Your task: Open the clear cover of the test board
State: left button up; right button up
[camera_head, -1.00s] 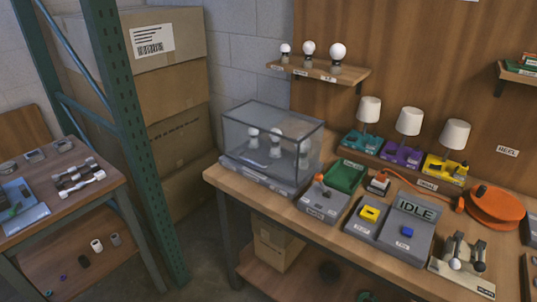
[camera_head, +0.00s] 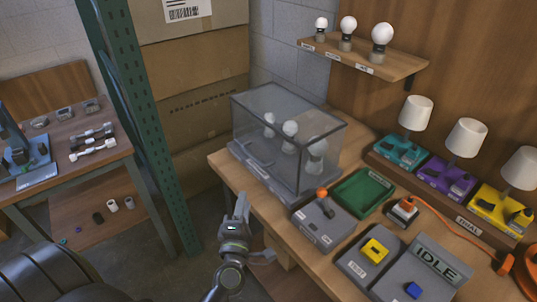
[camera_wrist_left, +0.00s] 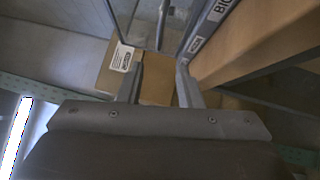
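The test board (camera_head: 262,182) is a grey base at the left end of the workbench, with several white bulbs standing on it. Its clear cover (camera_head: 270,105) is a box with dark edges and sits down over the bulbs, shut. My left gripper (camera_head: 241,203) is in front of the bench's left edge, below and apart from the board. In the left wrist view its two fingers (camera_wrist_left: 160,85) stand apart with nothing between them. My right gripper is in neither view.
A green tray (camera_head: 363,193), a grey box with an orange-knobbed lever (camera_head: 320,215) and an IDLE panel (camera_head: 437,258) stand right of the board. A bulb shelf (camera_head: 365,58) hangs behind. A green rack post (camera_head: 150,130) stands left of the bench.

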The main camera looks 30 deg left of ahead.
pick_arm(q)
jog(key=p, duration=0.2)
send_near(253, 156)
jog(key=x, duration=1)
jog(key=shift+f+p, duration=0.3)
jog(key=c, duration=0.6)
grip_shut()
